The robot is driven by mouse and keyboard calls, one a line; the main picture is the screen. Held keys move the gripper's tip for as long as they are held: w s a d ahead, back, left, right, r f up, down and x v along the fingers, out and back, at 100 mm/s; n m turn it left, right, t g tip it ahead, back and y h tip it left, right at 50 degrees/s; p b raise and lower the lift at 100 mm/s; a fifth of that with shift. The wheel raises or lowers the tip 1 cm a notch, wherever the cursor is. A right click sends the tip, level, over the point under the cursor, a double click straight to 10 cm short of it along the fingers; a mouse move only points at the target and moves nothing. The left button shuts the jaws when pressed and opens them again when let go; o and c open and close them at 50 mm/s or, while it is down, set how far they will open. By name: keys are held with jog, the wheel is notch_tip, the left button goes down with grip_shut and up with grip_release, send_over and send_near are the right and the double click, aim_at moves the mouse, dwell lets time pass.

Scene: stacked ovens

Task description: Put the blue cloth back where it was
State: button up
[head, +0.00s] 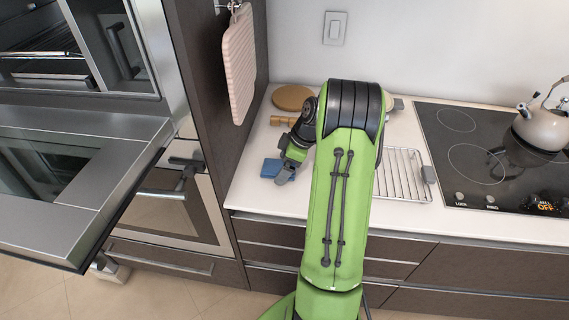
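The blue cloth (270,168) is at the left part of the white counter, near its front edge. It shows as a small folded blue patch, with a second blue bit just to its right by my gripper. My gripper (286,166) is at the cloth's right side, close to or touching it. The fingers are small and partly hidden by my green arm, so I cannot tell whether they are closed on the cloth or whether it is lifted.
A pink ribbed pad (239,62) hangs from a hook on the dark cabinet side. The oven door (150,148) stands open at left. A round wooden board (292,97) is behind my gripper. A wire rack (405,177), a cooktop (470,125) and a kettle (541,128) are to the right.

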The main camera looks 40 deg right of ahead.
jog(key=shift+r, duration=0.1)
jog(key=p+v, duration=0.3)
jog(key=v, duration=0.9)
jog(key=w+a+r+m, duration=0.1)
jog(key=a+r, duration=0.4)
jog(key=a, duration=0.3)
jog(key=s+a+r+m+h, duration=0.1)
jog(key=a+r, duration=0.1)
jog(key=a, duration=0.4)
jog(key=s+a+r+m+h, duration=0.1)
jog(key=a+r, duration=0.2)
jog(key=a, duration=0.3)
jog(key=s+a+m+t, duration=0.1)
jog(key=s+a+m, duration=0.1)
jog(key=s+a, duration=0.2)
jog(key=s+a+f+m+t, duration=0.1)
jog(key=s+a, duration=0.4)
jog(key=s, duration=0.6)
jog(key=shift+a+f+m+h, duration=0.25)
jog(key=shift+m+h, duration=0.15)
jog(key=shift+m, duration=0.4)
jog(key=shift+r, duration=0.1)
